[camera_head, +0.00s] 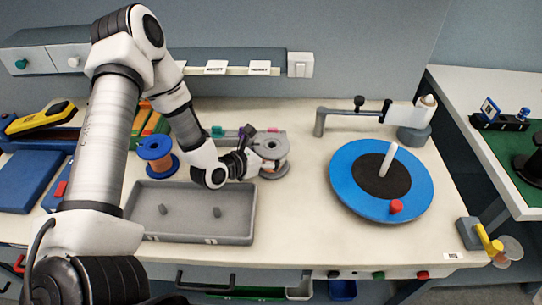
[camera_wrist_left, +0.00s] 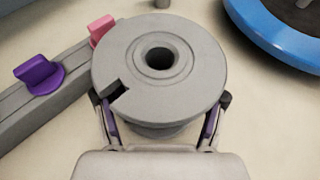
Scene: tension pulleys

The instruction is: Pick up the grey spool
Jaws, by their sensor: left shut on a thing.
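The grey spool (camera_head: 270,147) stands upright on the table behind the grey tray's right end. It also fills the middle of the left wrist view (camera_wrist_left: 160,70), with a round hole in its top and a notch in its rim. My left gripper (camera_head: 262,160) reaches it from the left. In the left wrist view its two fingers (camera_wrist_left: 161,118) lie on either side of the spool and are shut on it. The spool's underside is hidden, so I cannot tell whether it is clear of the table. My right gripper is not in view.
A grey tray (camera_head: 246,240) with two pegs lies in front. A blue spool with orange winding (camera_head: 156,156) stands to the left. A blue turntable (camera_head: 345,190) with a white post is to the right. A grey rail (camera_wrist_left: 40,100) with purple and pink knobs is close by.

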